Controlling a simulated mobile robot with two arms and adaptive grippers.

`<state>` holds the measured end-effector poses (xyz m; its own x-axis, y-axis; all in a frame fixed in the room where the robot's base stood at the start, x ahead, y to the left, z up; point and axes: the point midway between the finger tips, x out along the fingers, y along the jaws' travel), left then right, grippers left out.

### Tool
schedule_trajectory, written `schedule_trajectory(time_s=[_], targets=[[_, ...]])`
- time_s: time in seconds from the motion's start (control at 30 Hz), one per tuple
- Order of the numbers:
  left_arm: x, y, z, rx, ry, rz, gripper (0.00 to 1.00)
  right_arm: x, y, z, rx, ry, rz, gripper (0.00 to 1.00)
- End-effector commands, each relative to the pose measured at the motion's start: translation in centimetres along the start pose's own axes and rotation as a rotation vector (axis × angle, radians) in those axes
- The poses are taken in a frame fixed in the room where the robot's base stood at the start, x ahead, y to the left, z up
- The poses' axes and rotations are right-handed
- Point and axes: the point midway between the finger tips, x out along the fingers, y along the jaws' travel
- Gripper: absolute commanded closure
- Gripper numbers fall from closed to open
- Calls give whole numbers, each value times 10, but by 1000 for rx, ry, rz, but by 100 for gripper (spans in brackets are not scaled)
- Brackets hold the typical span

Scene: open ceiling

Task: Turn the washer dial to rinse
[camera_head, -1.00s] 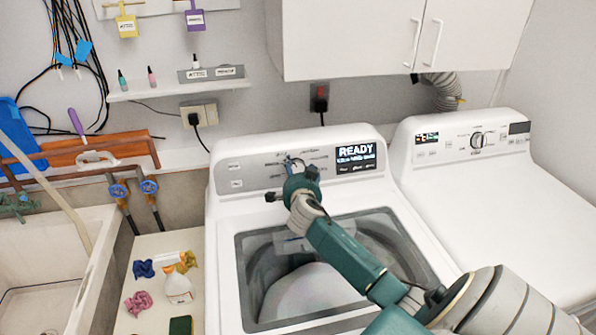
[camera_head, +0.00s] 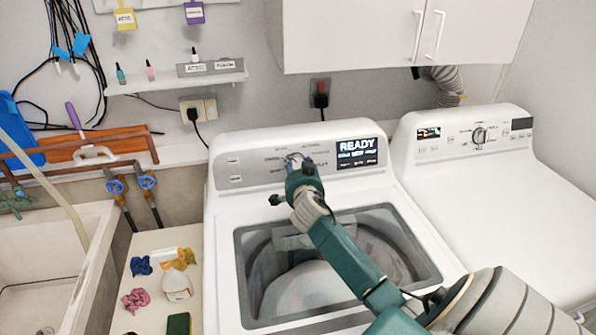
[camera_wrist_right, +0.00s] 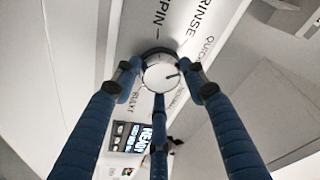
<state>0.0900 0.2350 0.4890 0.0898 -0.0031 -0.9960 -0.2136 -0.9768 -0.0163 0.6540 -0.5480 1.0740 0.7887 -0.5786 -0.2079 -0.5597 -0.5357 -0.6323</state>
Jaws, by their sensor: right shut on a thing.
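The washer dial (camera_wrist_right: 160,73) is a round, pale knob with a dark pointer mark toward the right in the right wrist view. SPIN, RINSE, QUICK and BULKY labels surround it; RINSE is at the upper right, and other lettering is partly covered. In the head view the dial (camera_head: 294,158) sits on the washer's (camera_head: 222,262) rear panel, largely hidden. My right gripper (camera_head: 296,168) is at the dial, its blue fingers shut around the knob's rim. My left gripper is not in view.
A lit display (camera_head: 357,153) reading READY is right of the dial. The dryer (camera_head: 510,205) stands at the right, under a white cabinet (camera_head: 385,35). A spray bottle (camera_head: 177,284) and cloths rest on the counter (camera_head: 151,323) beside the sink (camera_head: 60,245).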

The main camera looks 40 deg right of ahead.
Motion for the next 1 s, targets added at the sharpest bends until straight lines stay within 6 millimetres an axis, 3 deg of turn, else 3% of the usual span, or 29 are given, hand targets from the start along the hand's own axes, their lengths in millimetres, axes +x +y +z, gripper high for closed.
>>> schedule_trajectory(time_s=[0.5,1.0], targets=[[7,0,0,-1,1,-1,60,0,-1,-4,-394,5,-78,84],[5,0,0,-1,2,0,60,0,-2,-5,-532,8,-106,84]])
